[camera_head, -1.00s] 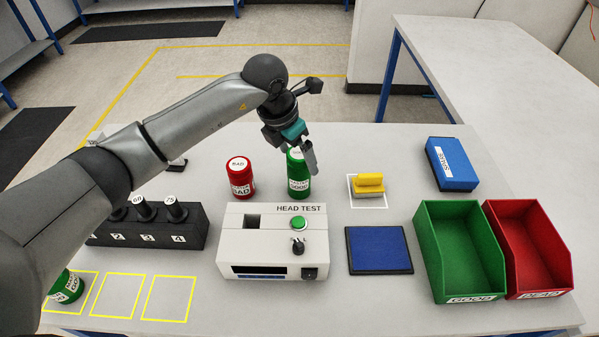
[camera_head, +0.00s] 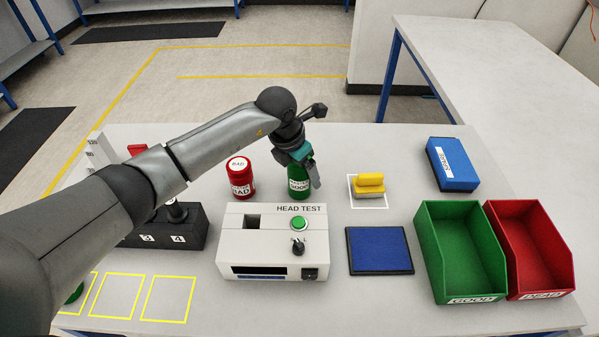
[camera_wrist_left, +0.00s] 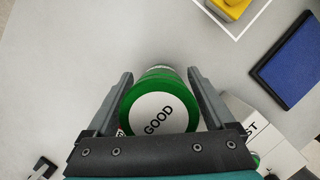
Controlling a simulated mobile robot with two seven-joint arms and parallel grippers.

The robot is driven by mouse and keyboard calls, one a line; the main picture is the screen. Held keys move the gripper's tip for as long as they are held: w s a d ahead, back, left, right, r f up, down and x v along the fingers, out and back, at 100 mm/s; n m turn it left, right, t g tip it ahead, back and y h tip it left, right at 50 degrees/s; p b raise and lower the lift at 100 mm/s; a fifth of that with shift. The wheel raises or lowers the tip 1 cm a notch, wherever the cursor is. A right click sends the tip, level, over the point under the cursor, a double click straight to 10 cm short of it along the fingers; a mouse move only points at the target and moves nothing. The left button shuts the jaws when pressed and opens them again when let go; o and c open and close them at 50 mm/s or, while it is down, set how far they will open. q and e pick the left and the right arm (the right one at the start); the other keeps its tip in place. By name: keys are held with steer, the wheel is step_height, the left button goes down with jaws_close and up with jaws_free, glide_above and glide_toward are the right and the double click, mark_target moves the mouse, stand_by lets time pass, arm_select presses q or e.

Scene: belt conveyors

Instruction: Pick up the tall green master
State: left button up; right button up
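The tall green master (camera_head: 299,182) stands upright behind the HEAD TEST box, with its upper part hidden by my left gripper in the head view. In the left wrist view its white GOOD top (camera_wrist_left: 157,115) lies between the two fingers. My left gripper (camera_head: 307,178) is over and around it, with its fingers pointing down. Its fingers (camera_wrist_left: 160,90) stand apart, with a visible gap to the can on each side. My right gripper is in neither view.
A red BAD can (camera_head: 240,178) stands just left of the green one. The HEAD TEST box (camera_head: 235,240) is in front. A yellow block (camera_head: 370,183), blue pad (camera_head: 379,250), green bin (camera_head: 430,255) and red bin (camera_head: 562,275) are to the right. A black numbered rack (camera_head: 190,237) is left.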

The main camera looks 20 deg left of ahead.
arm_select(q)
jaws_close()
stand_by(0.5)
steer(key=shift+w+r, duration=0.1)
